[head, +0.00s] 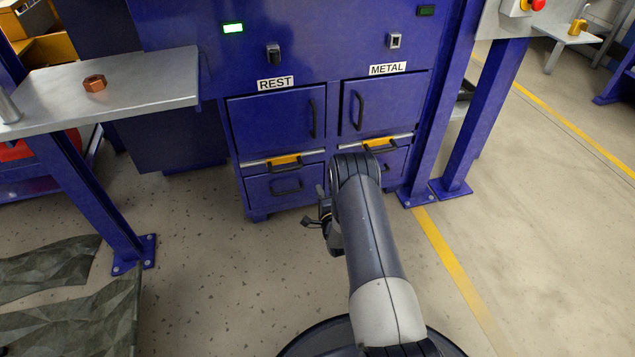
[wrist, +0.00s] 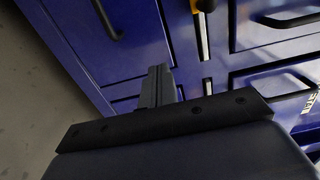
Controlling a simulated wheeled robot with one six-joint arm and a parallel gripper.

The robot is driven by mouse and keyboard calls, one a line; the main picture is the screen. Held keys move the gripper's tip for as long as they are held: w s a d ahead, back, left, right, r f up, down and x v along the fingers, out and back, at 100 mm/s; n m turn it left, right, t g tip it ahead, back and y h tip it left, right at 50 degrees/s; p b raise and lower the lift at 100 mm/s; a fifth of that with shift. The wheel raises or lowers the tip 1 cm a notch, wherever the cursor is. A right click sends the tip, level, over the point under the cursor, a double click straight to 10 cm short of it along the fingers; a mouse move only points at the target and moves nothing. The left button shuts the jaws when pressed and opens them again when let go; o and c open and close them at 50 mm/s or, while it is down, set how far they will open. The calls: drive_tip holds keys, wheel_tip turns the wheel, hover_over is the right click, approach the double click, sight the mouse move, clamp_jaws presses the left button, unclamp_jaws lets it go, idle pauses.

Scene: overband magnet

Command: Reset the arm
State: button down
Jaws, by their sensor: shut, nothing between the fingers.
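My arm reaches forward from the bottom of the head view toward a blue cabinet (head: 275,128). My gripper (head: 308,222) hangs beside the arm's far end, in front of the lower drawers and small in the head view. In the wrist view its dark fingers (wrist: 158,70) are together with nothing between them. Blue cabinet fronts and black handles fill the background there, seen tilted.
The cabinet has a REST door (head: 265,122) and a METAL door (head: 378,105), both shut, above drawers with yellow-marked handles. A grey table (head: 150,80) at left bears a copper-coloured nut (head: 95,83). Blue posts stand at right. Floor is clear around the arm; crumpled sheets (head: 60,270) lie lower left.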

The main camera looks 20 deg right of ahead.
drive_tip(key=s+p, duration=0.1)
drive_tip(key=s, duration=0.4)
drive_tip(key=shift+s, duration=0.15)
